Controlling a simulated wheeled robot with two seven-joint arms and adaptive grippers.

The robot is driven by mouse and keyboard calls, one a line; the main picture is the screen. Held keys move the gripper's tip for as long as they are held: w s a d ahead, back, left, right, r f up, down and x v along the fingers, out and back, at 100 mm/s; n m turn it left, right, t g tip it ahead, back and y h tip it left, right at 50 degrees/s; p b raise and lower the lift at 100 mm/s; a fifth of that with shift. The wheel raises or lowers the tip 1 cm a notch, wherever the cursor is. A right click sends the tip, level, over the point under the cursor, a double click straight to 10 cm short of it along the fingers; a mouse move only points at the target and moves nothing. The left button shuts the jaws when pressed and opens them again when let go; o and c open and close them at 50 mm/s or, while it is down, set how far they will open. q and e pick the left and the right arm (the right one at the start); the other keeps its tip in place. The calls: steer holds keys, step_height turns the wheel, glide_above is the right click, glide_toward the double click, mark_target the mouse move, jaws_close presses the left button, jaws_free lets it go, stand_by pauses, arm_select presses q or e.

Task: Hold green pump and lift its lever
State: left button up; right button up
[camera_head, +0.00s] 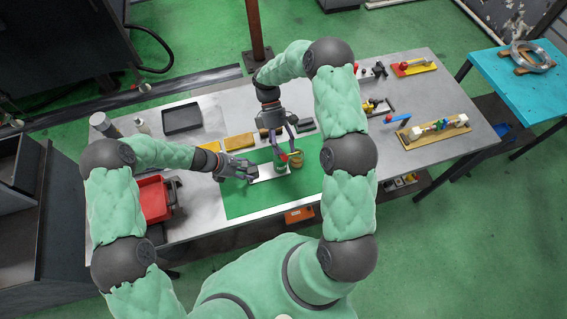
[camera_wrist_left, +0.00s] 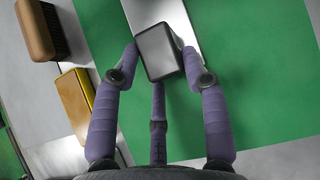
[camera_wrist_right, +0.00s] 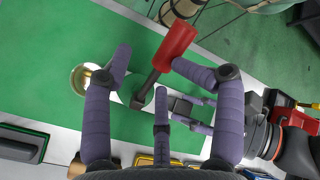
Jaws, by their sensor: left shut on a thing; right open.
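The green pump (camera_head: 280,167) sits on a pale plate on the green mat in the head view. Its red-handled lever (camera_wrist_right: 175,48) lies across the upper middle of the right wrist view, with a dark shaft. My left gripper (camera_head: 256,172) is low at the pump's left. In the left wrist view its fingers are shut on the sides of a grey block (camera_wrist_left: 158,52), which appears to be the pump's end. My right gripper (camera_wrist_right: 150,62) is open and above the pump. The lever lies between its fingers, with the red handle close to the right one.
A brass-coloured cylinder (camera_head: 296,158) stands right beside the pump. A black tray (camera_head: 182,118) and red bins (camera_head: 154,200) are left. The mat's front is clear.

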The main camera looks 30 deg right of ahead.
steer(key=v, duration=1.2)
stand_by(0.3)
steer(key=shift+r, duration=0.1)
steer(key=c, duration=0.4)
steer(key=r+n+t+h, duration=0.1)
steer(key=n+t+h, duration=0.1)
steer(key=n+t, duration=0.5)
glide_above(285, 156)
steer(key=shift+w+d+r+m+t, duration=0.15)
steer(key=shift+w+d+m+t, duration=0.2)
steer(key=shift+m+t, duration=0.5)
steer(key=shift+s+a+t, duration=0.25)
steer(key=shift+s+a, duration=0.05)
steer(key=shift+a, duration=0.05)
steer(key=shift+f, duration=3.55)
